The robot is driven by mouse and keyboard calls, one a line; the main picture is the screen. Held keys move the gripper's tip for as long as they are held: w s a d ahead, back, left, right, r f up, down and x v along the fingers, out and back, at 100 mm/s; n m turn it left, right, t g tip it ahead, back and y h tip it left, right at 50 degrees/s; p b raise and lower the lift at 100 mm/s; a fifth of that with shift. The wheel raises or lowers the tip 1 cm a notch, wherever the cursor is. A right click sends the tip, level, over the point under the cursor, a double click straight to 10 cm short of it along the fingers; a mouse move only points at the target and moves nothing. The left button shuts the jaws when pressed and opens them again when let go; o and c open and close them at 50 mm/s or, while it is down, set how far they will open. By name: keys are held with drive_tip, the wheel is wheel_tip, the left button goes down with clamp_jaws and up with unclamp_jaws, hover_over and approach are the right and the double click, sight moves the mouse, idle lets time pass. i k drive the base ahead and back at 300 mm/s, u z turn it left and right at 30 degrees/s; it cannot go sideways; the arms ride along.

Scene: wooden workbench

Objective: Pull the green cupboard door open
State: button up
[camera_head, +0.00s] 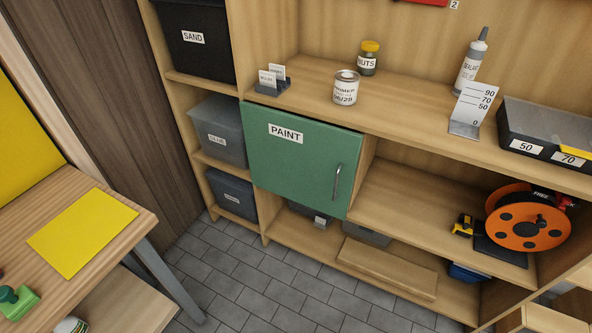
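The green cupboard door (295,170) is in the middle of the head view, in the wooden shelf unit, below the long shelf top. It carries a white label reading PAINT (286,133). A grey metal bar handle (337,182) stands upright near its right edge. The door looks shut, flush with the shelf front. What is behind it is hidden. My gripper is not in view, and nothing touches the door or handle.
A workbench (128,240) with a yellow sheet (82,232) stands at the lower left. Grey floor tiles (235,275) lie clear before the door. An orange cable reel (527,222) sits on the right shelf; a paint can (346,88) stands above.

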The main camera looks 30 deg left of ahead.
sight(307, 162)
drive_tip(key=k, duration=1.2)
drive_tip(key=u, duration=0.85)
drive_tip(key=i, duration=1.3)
drive_tip(key=z, duration=0.8)
